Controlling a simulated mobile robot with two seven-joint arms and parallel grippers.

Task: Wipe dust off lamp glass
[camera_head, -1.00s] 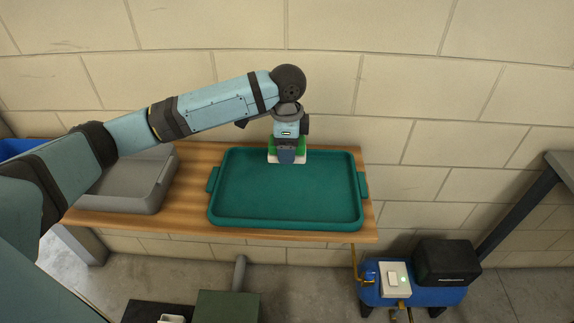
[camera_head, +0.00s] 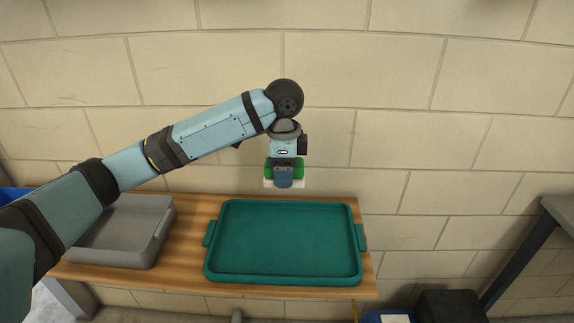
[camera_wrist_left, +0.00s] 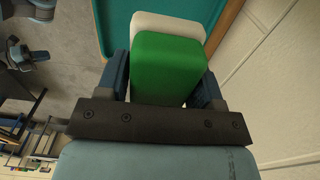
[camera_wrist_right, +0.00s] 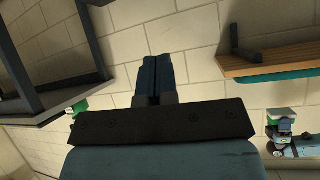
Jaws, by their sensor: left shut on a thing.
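My left gripper (camera_head: 284,178) is shut on a green block with a white pad on its far side, a sponge-like wiper (camera_wrist_left: 166,70). In the head view its green edges and white pad show around the fingers, above the back rim of the green tray (camera_head: 285,240), against the wall. My right gripper (camera_wrist_right: 159,78) shows only in its own wrist view, with its two fingers together and nothing visible between them. The left gripper and wiper also appear at the right of that view. I see no lamp glass in any view.
The tray lies empty on a wooden bench (camera_head: 190,240) against the block wall. A grey case (camera_head: 120,235) stands left of it, with part of a blue bin (camera_head: 12,194) beyond. A dark metal frame (camera_head: 520,255) stands at the right. A black box (camera_head: 450,307) is low at the right.

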